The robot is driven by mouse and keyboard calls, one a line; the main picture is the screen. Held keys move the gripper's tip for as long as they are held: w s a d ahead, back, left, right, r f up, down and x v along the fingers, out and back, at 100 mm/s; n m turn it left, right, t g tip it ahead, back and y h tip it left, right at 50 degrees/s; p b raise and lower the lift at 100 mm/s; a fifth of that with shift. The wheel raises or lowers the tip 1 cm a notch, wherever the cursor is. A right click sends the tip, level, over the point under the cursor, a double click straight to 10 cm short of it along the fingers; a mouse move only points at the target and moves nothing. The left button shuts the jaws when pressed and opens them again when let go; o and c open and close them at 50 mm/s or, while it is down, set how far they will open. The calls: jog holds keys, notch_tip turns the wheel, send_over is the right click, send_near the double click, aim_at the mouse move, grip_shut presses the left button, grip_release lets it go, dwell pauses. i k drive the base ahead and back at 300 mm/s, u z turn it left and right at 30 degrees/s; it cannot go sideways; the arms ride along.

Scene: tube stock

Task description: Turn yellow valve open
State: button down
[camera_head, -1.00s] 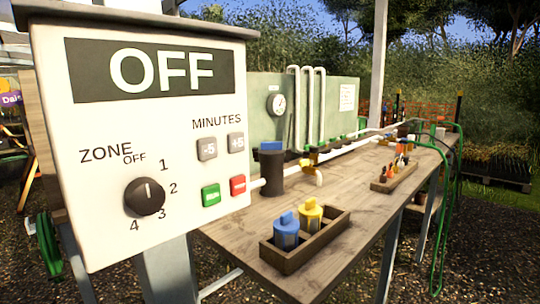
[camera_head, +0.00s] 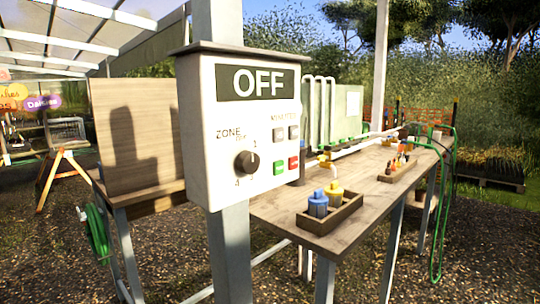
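A small yellow fitting (camera_head: 324,158) sits on the white pipe at the near end of the wooden bench, just right of the control box. It may be the yellow valve, but it is too small to tell its handle position. A row of small green parts (camera_head: 352,141) runs along the pipe behind it. A yellow-topped container (camera_head: 335,192) and a blue-topped container (camera_head: 318,203) stand in a wooden tray (camera_head: 333,222) on the bench. My gripper is not in view.
A white control box (camera_head: 232,170) reading OFF, on a grey post (camera_head: 229,250), stands in front of the bench (camera_head: 375,200) and hides part of it. A green hose (camera_head: 437,240) hangs at the bench's right end.

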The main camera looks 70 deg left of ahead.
aim_at(322, 157)
jog(key=u, duration=2.2)
jog(key=i, duration=1)
jog(key=z, duration=0.05)
